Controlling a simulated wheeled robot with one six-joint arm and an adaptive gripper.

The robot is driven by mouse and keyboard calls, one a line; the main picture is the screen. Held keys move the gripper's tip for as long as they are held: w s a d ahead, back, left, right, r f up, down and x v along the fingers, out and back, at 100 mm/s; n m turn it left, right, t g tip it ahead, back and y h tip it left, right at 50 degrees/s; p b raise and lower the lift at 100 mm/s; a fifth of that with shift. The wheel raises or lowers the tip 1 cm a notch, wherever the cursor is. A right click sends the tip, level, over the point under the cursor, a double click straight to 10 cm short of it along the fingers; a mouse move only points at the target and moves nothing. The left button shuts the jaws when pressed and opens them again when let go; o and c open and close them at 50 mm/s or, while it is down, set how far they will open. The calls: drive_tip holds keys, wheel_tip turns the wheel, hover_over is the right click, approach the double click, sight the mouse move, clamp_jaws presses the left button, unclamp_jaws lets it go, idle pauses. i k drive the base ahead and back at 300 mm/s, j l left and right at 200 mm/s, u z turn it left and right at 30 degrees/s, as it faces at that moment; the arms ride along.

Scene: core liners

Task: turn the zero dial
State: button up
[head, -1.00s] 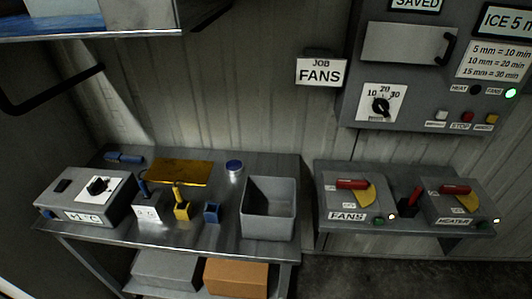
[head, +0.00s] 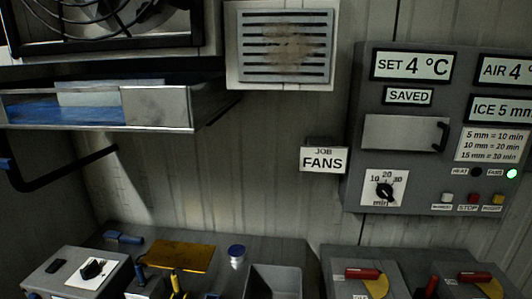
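A grey box (head: 45,270) stands on the left of the steel bench at the bottom left of the head view. On its white plate is a black dial (head: 92,269), which looks like the zero dial; no "zero" label is readable. The box's front is cut off by the lower edge of the picture. Another black dial (head: 385,194), marked 10, 20, 30 and "min", is on the grey wall panel (head: 360,150). My gripper is not in view.
The bench holds a yellow plate (head: 180,256), a blue-lidded jar (head: 236,255) and a grey bin (head: 274,272). Two red-lever switch boxes (head: 350,258) (head: 468,268) stand at right. A metal tray (head: 160,108) and black bent bar (head: 70,178) overhang the left.

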sight(92, 270)
drive_tip(key=u, duration=1.3)
